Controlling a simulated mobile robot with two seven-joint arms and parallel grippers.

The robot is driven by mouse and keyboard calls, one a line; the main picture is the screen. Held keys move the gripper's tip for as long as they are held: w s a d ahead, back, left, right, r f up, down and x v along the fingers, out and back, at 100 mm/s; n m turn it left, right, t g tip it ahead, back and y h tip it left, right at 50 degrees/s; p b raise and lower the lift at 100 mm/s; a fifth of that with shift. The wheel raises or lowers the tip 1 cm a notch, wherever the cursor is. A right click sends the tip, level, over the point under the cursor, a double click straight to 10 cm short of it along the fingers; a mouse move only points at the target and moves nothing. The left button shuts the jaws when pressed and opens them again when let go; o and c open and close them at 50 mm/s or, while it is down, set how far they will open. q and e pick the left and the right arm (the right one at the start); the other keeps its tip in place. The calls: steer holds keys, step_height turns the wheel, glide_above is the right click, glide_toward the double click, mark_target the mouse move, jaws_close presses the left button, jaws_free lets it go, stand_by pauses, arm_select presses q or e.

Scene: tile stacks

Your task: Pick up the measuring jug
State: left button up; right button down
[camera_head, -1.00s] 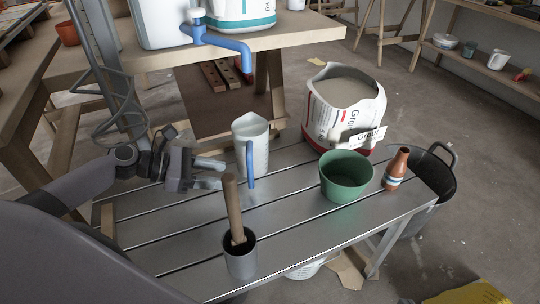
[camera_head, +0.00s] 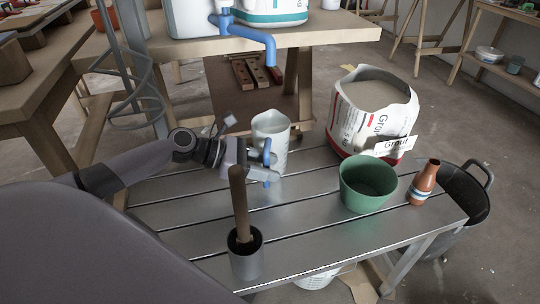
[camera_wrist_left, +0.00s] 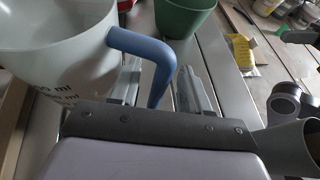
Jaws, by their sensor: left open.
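The measuring jug (camera_head: 272,133) is pale and translucent with a blue handle (camera_head: 266,152) and stands upright on the slatted metal bench (camera_head: 300,212). In the left wrist view the jug (camera_wrist_left: 62,62) shows large at the left, with ml marks and its handle (camera_wrist_left: 158,62) on the right. My left gripper (camera_head: 268,168) is at the handle, its jaws open. In the left wrist view one finger is on each side of the handle's lower part; I cannot tell if either touches it. My right gripper is in neither view.
A grey pot with a wooden-handled tool (camera_head: 246,262) stands close in front of my left gripper. A green bucket (camera_head: 367,184), a brown bottle (camera_head: 423,182) and an open grout bag (camera_head: 372,112) are to the right. A black tub (camera_head: 462,205) stands beyond the bench's right end.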

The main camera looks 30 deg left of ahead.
arm_select(q)
steer(key=shift+x, duration=0.9)
jaws_close()
steer(key=shift+r, duration=0.15)
